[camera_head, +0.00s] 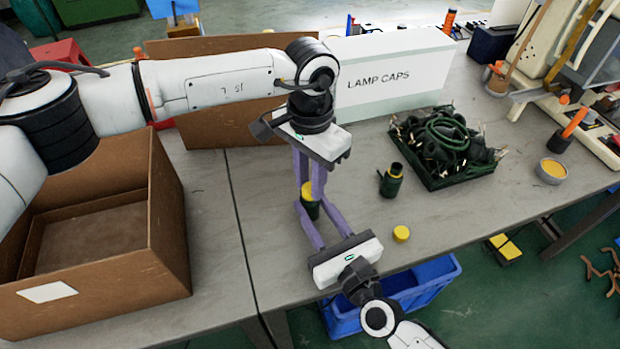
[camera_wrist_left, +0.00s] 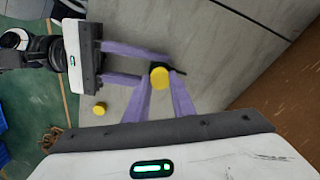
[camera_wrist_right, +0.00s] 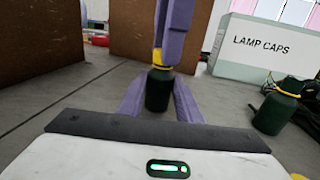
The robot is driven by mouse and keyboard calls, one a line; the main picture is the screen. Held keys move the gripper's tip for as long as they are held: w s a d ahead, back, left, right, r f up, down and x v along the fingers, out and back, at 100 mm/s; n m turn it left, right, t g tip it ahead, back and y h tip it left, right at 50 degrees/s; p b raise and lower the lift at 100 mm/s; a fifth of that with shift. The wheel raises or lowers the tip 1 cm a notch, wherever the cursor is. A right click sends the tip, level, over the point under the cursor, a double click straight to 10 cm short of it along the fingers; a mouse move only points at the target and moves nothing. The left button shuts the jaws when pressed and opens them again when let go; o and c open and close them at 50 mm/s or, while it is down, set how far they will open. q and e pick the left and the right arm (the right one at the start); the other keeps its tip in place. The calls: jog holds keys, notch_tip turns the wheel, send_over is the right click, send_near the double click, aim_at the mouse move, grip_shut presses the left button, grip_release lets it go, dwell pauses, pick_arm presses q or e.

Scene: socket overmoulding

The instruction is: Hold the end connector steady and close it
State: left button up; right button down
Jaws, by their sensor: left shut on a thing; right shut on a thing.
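An end connector with a dark green body (camera_head: 311,211) and a yellow top (camera_head: 308,192) stands upright between my two grippers. My left gripper (camera_head: 311,185) reaches down from above and is shut on the yellow top. My right gripper (camera_head: 315,208) comes in from the front and is shut on the green body. In the left wrist view the yellow top (camera_wrist_left: 159,77) shows between the purple fingers. In the right wrist view the green body (camera_wrist_right: 158,90) sits between my right fingers, with the left fingers above it. The fingers hide part of the connector.
Another green connector (camera_head: 391,181) and a loose yellow cap (camera_head: 401,233) stand to the right. A dark tray (camera_head: 450,180) of cables lies beyond them, before the lamp caps box (camera_head: 395,75). A brown carton (camera_head: 165,215) stands left; a blue bin (camera_head: 430,285) is below the front edge.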

pick_arm(q)
jog(key=o, duration=1)
jog(key=shift+r, duration=0.1)
jog(key=shift+r, duration=2.2)
jog(key=shift+c, duration=0.4)
